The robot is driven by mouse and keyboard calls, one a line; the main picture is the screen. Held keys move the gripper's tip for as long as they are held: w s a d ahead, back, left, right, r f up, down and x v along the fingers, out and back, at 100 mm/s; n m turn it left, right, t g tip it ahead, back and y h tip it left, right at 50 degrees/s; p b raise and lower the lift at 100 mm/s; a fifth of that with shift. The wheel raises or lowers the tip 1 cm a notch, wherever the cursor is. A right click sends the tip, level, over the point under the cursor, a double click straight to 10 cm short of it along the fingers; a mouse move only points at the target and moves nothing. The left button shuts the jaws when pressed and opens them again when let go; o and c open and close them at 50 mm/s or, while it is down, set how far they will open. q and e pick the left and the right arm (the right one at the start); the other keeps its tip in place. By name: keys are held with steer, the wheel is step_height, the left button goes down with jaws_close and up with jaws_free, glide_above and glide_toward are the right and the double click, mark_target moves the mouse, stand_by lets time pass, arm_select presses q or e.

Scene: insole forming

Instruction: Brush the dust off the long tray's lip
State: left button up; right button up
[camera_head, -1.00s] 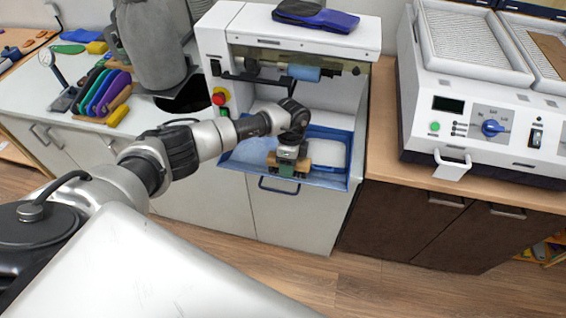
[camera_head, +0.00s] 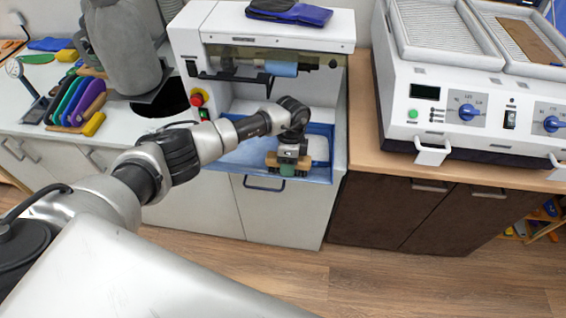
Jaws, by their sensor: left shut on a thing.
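The long tray (camera_head: 234,157) is blue and sits at the front of the white grinding machine, its lip along the front edge. My left gripper (camera_head: 288,160) reaches over the tray from the left and points down at its right half. It is shut on a brush (camera_head: 272,160) with a wooden body and a green part below, held at the tray's front lip. Whether the brush touches the lip is not clear. Dust on the lip is too small to make out. My right gripper is not in view.
The white machine (camera_head: 280,28) has a red stop button (camera_head: 197,98) at its left. Coloured insoles (camera_head: 80,97) stand in a rack on the left counter. A heating unit (camera_head: 450,90) stands on the wooden counter at right. The floor in front is clear.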

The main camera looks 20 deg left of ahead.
mark_target(241, 168)
arm_select(q)
steer(key=shift+d+r+p, duration=0.2)
steer(key=shift+d+p, duration=0.1)
steer(key=shift+d, duration=0.3)
steer(key=shift+a+r+p, duration=0.1)
steer(key=shift+a+p, duration=0.1)
steer(key=shift+p, duration=0.1)
steer(key=shift+s+a+p, duration=0.1)
steer(key=shift+a+p, duration=0.45)
steer(key=shift+a, duration=0.1)
steer(key=shift+s+a+f+p, duration=0.1)
steer(key=shift+s+a+p, duration=0.25)
steer(key=shift+a, duration=1.05)
steer(key=shift+s+a+f+p, duration=0.1)
steer(key=shift+s+a+p, duration=0.3)
steer(key=shift+a, duration=0.95)
steer(key=shift+s+a+f+p, duration=0.15)
steer(key=shift+a+p, duration=0.3)
steer(key=shift+a, duration=0.95)
steer(key=shift+s+a, duration=0.25)
steer(key=shift+a, duration=0.6)
steer(key=shift+s+a, duration=0.2)
steer(key=shift+a, duration=0.55)
steer(key=shift+s+a, duration=0.2)
steer(key=shift+a, duration=0.5)
step_height(241, 168, up, 8)
